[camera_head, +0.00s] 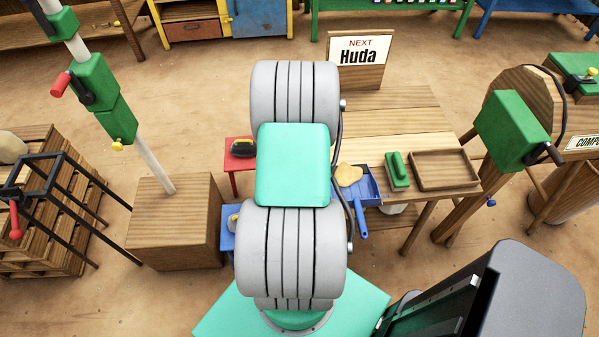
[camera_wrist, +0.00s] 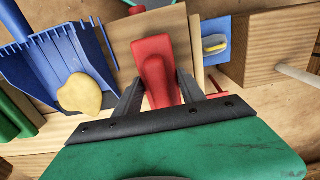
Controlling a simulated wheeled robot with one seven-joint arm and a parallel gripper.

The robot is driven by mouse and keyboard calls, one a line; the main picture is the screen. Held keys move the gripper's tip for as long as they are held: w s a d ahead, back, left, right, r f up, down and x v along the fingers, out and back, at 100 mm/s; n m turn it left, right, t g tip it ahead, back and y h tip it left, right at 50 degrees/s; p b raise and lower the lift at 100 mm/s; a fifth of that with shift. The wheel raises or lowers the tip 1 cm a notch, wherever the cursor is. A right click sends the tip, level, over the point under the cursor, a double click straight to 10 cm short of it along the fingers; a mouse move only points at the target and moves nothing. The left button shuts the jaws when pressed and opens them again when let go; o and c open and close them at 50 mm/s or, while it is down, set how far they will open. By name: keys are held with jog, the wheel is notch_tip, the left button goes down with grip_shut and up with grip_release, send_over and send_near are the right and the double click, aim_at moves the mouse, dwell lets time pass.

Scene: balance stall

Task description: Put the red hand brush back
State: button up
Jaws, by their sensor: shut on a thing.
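The red hand brush (camera_wrist: 152,72) is between the two dark fingers of my gripper (camera_wrist: 159,82) in the wrist view. My gripper is shut on it, and its red grip points towards the wrist camera. The brush's far side is mostly hidden, and I cannot tell whether it touches the wood beyond it. In the head view my own arm hides the gripper and the brush. A blue dustpan (camera_head: 372,188) with a yellow lump (camera_head: 348,175) lies on the wooden table (camera_head: 410,122). Both also show left of the brush in the wrist view, the dustpan (camera_wrist: 42,72) and the lump (camera_wrist: 80,94).
A green brush (camera_head: 397,170) and an empty wooden tray (camera_head: 443,182) lie right of the dustpan. A red stool (camera_head: 233,178) holds a dark and yellow item; a blue stool (camera_head: 227,243) stands nearer. A wooden block with a pole (camera_head: 175,222) stands left, a sign (camera_head: 361,52) behind.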

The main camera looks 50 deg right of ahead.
jog(key=shift+f, duration=0.2)
jog(key=o, duration=1.3)
jog(key=shift+r, duration=0.1)
notch_tip(320, 180, up, 12)
jog(key=shift+r+b, duration=0.15)
jog(key=shift+b, duration=0.45)
jog(key=w+a+r+n+t, duration=0.1)
jog(key=w+a+r+n, duration=0.3)
jog(key=a, duration=0.6)
jog(key=w+a+r+n+t, duration=0.1)
jog(key=w+a+r+n, duration=0.2)
jog(key=w+a+r, duration=0.55)
jog(key=s+a+n, duration=0.1)
jog(key=a, duration=0.3)
jog(key=s+a+n+t, duration=0.1)
jog(key=s+a, duration=0.1)
jog(key=a, duration=0.2)
jog(key=s+a+n, duration=0.1)
jog(key=s+a, duration=0.1)
jog(key=a, duration=0.3)
jog(key=shift+s+a+t, duration=0.1)
jog(key=shift+s+t, duration=0.05)
jog(key=shift+t, duration=0.15)
